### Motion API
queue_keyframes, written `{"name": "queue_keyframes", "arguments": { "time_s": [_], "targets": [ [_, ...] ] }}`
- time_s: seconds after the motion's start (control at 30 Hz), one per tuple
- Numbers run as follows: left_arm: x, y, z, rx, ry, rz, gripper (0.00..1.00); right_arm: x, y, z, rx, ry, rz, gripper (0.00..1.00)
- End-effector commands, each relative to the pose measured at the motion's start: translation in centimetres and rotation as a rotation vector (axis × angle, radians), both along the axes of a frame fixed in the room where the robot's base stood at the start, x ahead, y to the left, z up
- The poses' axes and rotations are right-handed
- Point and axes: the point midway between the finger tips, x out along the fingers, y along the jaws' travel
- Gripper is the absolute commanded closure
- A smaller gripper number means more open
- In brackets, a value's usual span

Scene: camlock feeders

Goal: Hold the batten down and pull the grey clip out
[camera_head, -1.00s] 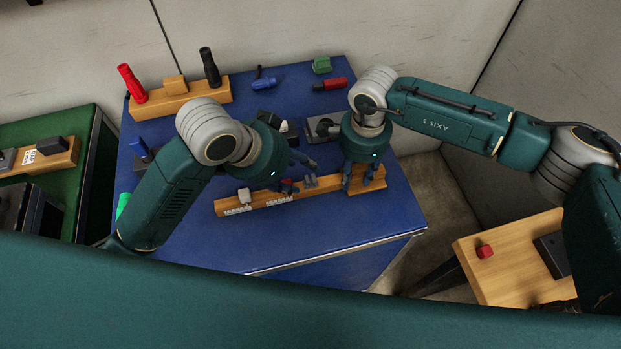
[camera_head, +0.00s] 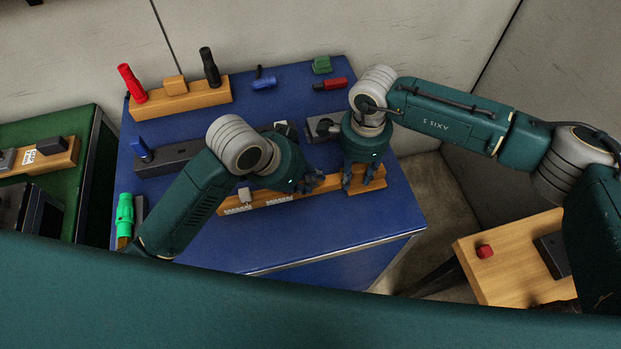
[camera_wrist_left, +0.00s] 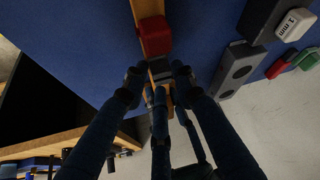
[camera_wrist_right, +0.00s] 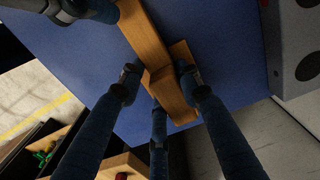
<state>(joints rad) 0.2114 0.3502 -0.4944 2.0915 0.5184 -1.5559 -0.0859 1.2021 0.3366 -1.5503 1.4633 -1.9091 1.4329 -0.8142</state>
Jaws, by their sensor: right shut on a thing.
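The wooden batten (camera_head: 278,201) lies on the blue table top. My right gripper (camera_head: 360,183) is shut on the batten's right end; the right wrist view shows the wood (camera_wrist_right: 165,88) between its fingers. My left gripper (camera_head: 312,183) is low over the batten, left of the right gripper. In the left wrist view the grey clip (camera_wrist_left: 160,69) sits on the batten between the left fingers, which look open with small gaps on both sides. A red block (camera_wrist_left: 153,36) sits beside the clip on the batten. In the head view my left gripper hides the clip.
The table's front is clear.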

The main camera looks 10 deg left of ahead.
Motion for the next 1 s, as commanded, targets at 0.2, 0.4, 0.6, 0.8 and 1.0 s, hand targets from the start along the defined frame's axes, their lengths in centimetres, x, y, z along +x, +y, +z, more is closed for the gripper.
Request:
{"name": "queue_keyframes", "arguments": {
  "time_s": [0.2,0.4,0.6,0.8,1.0],
  "targets": [
    [0.3,0.0,0.2,-0.001,-0.009,0.003,1.00,-0.2,-0.1,-0.2,-0.004,0.005,0.004,1.00],
    [0.4,0.1,0.3,-0.002,-0.012,0.004,1.00,-0.3,-0.1,-0.2,-0.004,0.006,0.005,1.00],
    [0.5,0.0,1.3,-0.004,-0.017,0.004,1.00,-0.4,-0.1,-0.2,-0.004,0.008,0.006,1.00],
    [0.5,0.0,1.8,-0.004,-0.015,0.004,1.00,-0.4,0.0,-0.3,-0.004,0.009,0.007,1.00],
    [0.4,0.0,3.5,-0.003,-0.012,0.003,1.00,-0.4,0.0,-0.3,-0.003,0.010,0.005,1.00]
  ]
}}
